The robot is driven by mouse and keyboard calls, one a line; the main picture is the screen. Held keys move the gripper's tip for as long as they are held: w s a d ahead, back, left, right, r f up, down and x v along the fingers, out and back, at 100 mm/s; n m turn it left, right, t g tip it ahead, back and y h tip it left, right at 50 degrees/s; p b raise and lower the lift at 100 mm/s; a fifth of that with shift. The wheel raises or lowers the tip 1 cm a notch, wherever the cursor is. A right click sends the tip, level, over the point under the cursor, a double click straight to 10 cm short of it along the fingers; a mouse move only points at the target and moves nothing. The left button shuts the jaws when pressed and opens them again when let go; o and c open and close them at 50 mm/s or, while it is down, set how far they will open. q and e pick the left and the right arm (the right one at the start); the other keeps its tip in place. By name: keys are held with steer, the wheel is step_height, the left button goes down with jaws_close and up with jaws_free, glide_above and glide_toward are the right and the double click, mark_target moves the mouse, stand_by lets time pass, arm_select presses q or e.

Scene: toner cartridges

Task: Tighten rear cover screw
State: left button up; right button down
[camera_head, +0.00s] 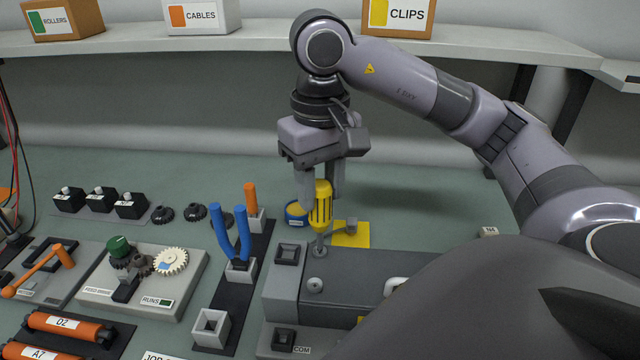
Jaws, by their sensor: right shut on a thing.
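My right gripper (320,186) points straight down and is shut on the yellow handle of a screwdriver (321,208). The screwdriver is upright, and its grey shaft ends at a round screw (319,253) near the back edge of the grey machine's cover (350,292). The tip appears to meet the screw head; whether it sits in the slot is too small to tell. A second round screw-like piece (315,285) lies nearer on the cover. My left gripper is not in view.
A yellow plate (351,236) with a small grey block is right behind the screwdriver. A holder with a blue forked tool (230,232) and an orange-handled tool (251,196) stand left. A gear fixture (145,280) and orange cartridges (68,325) lie further left.

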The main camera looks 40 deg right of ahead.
steer(key=shift+f+b, duration=0.45)
stand_by(0.8)
steer(key=m, duration=0.3)
steer(key=shift+m, duration=0.3)
steer(key=m, duration=0.3)
steer(key=shift+m, duration=0.3)
steer(key=m, duration=0.5)
steer(key=shift+p, duration=0.4)
steer(key=shift+m, duration=1)
